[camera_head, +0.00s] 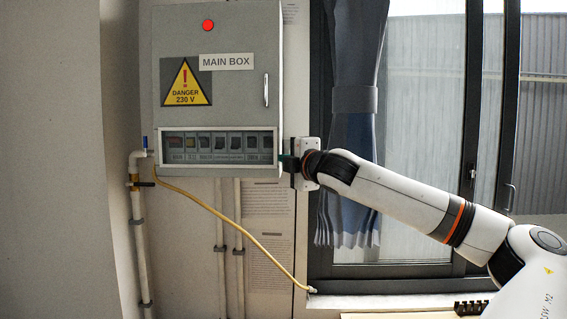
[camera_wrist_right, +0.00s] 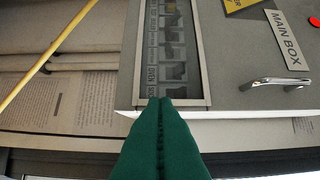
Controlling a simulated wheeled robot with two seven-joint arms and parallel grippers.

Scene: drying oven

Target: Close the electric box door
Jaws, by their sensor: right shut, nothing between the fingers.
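The grey electric box (camera_head: 220,20) hangs on the wall at the upper centre of the head view. Its front door (camera_head: 235,95) looks flush with the box, or nearly so; a small gap cannot be ruled out. The door's silver handle (camera_head: 266,90) is on its right side, and the handle also shows in the right wrist view (camera_wrist_right: 274,82). My right gripper (camera_head: 284,161) is at the box's lower right edge. Its green fingers (camera_wrist_right: 161,103) are shut and empty, with tips at the edge beside the breaker window (camera_wrist_right: 195,60); contact is unclear. My left gripper is out of view.
A yellow cable (camera_head: 225,219) and grey wall pipes (camera_head: 238,245) run below the box. A blue curtain (camera_head: 350,130) and dark-framed window (camera_head: 315,262) stand to the right, behind my right arm. A pipe with a valve (camera_head: 135,180) is at the left.

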